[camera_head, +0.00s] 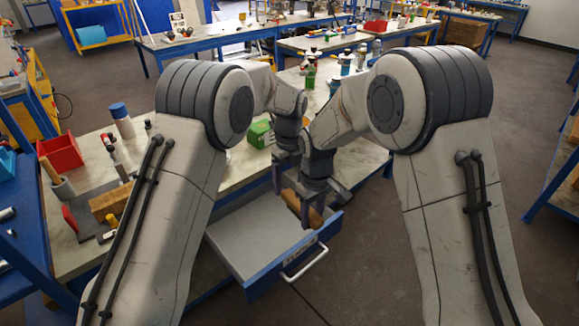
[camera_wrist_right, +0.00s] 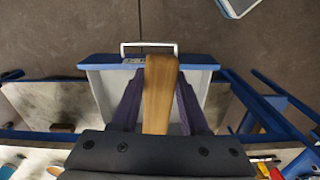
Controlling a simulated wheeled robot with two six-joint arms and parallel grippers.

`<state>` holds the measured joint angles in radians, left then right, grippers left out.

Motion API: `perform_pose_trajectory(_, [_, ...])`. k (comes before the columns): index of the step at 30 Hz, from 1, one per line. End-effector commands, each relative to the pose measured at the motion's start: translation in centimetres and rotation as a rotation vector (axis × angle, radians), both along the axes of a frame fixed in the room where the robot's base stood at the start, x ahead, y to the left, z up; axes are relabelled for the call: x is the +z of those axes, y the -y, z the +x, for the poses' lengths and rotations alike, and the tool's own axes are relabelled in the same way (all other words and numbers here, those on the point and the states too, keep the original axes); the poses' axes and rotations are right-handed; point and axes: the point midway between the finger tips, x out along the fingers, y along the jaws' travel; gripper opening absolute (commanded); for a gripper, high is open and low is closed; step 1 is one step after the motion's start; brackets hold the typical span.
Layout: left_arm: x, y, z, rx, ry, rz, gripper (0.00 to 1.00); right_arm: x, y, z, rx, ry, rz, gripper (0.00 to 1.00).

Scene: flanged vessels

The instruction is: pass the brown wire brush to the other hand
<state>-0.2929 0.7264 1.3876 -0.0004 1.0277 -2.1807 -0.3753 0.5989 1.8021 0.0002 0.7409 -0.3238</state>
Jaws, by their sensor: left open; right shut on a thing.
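The brown wire brush (camera_head: 314,216) is held over the open drawer, and its brown wooden handle (camera_wrist_right: 160,92) shows between the fingers in the right wrist view. My right gripper (camera_head: 318,203) is shut on it. Its bristles cannot be made out. My left gripper (camera_head: 280,178) is open, just above and to the left of the right one in the head view, close to the brush. I cannot tell whether it touches the brush. It is not recognisable in the right wrist view.
The open drawer (camera_head: 243,238), with a blue front and pale handle, lies below the grippers. The workbench holds a green box (camera_head: 259,134), a red bin (camera_head: 60,153) and a blue-capped bottle (camera_head: 121,120). Floor is free to the right.

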Motion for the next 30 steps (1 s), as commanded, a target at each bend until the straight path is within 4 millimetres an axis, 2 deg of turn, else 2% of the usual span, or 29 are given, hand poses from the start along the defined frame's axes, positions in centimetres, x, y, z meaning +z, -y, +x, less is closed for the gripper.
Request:
perform_pose_trajectory(3, [-2.1,0.0,-0.1,0.001,-0.004,0.002,0.8,0.0,0.0,0.0,0.0,0.001,0.001,0.0])
perform_pose_trajectory(9, [-4.0,0.0,0.0,0.001,-0.001,0.0,0.8,0.0,0.0,0.0,0.0,0.001,0.001,0.0])
perform_pose_trajectory(20, [-4.4,0.0,0.0,0.001,0.0,0.0,0.8,0.0,0.0,0.0,0.0,0.001,0.001,0.0])
perform_pose_trajectory(26, [-4.4,0.0,0.0,0.001,0.001,-0.001,0.07,0.0,0.0,0.0,0.001,0.001,0.001,0.0])
perform_pose_trajectory(27, [-4.4,0.0,0.0,0.001,0.001,-0.001,0.0,0.0,0.0,0.0,0.001,0.001,0.001,0.0])
perform_pose_trajectory(28, [-4.4,0.0,0.0,0.001,0.001,-0.002,0.0,0.0,0.0,0.0,0.002,0.001,0.001,0.0])
perform_pose_trajectory(29, [-4.4,0.1,0.0,0.001,0.003,-0.002,0.0,0.0,-0.1,0.0,0.002,0.001,0.001,0.52])
perform_pose_trajectory(30, [-4.4,0.1,0.0,0.001,0.003,-0.002,0.0,0.0,-0.1,0.0,0.002,0.001,0.001,0.68])
